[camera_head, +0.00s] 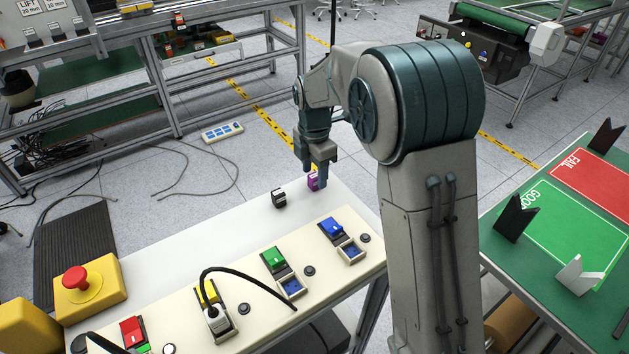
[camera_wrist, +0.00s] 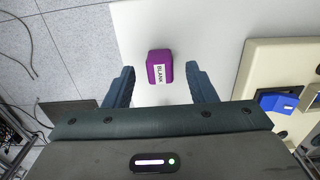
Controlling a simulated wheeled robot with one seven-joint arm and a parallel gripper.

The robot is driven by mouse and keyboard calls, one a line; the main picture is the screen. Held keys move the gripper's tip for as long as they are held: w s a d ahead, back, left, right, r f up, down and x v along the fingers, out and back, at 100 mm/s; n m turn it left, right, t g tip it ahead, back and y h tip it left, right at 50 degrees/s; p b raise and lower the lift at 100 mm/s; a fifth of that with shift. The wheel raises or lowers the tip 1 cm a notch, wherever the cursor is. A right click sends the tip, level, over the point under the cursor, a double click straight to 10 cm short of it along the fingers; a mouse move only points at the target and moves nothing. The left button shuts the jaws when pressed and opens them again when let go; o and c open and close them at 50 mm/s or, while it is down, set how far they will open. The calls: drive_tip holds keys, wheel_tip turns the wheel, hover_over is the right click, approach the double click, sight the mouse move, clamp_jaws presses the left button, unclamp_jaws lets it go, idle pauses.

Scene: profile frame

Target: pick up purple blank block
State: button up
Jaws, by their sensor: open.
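The purple blank block (camera_wrist: 155,68) stands on the white table top (camera_wrist: 190,25), with a white label reading BLANK facing up in the wrist view. In the head view the purple block (camera_head: 312,182) is near the table's far right edge, partly hidden behind my gripper (camera_head: 318,178). In the wrist view my gripper (camera_wrist: 160,85) is open, its two dark blue fingers to the left and right of the block. Gaps show between the block and both fingers, and nothing is held.
A black block (camera_head: 279,198) with a white label stands just left of the purple one. A cream panel with blue (camera_head: 332,228), green (camera_head: 274,257), yellow and red switches lies along the near side. A yellow emergency stop box (camera_head: 90,287) is at the left.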

drive_tip(key=shift+f, duration=0.95)
drive_tip(key=c, duration=1.1)
drive_tip(key=shift+o, duration=0.2)
drive_tip(key=shift+r, duration=0.15)
drive_tip(key=shift+r, duration=0.65)
wheel_tip(320, 180, up, 3)
drive_tip(key=shift+f, duration=0.1)
drive_tip(key=s+d+r, duration=0.4)
drive_tip(key=d+r, duration=0.2)
drive_tip(key=d, duration=0.5)
drive_tip(key=shift+s+r, duration=0.15)
drive_tip(key=shift+r, duration=0.2)
drive_tip(key=shift+a, duration=0.1)
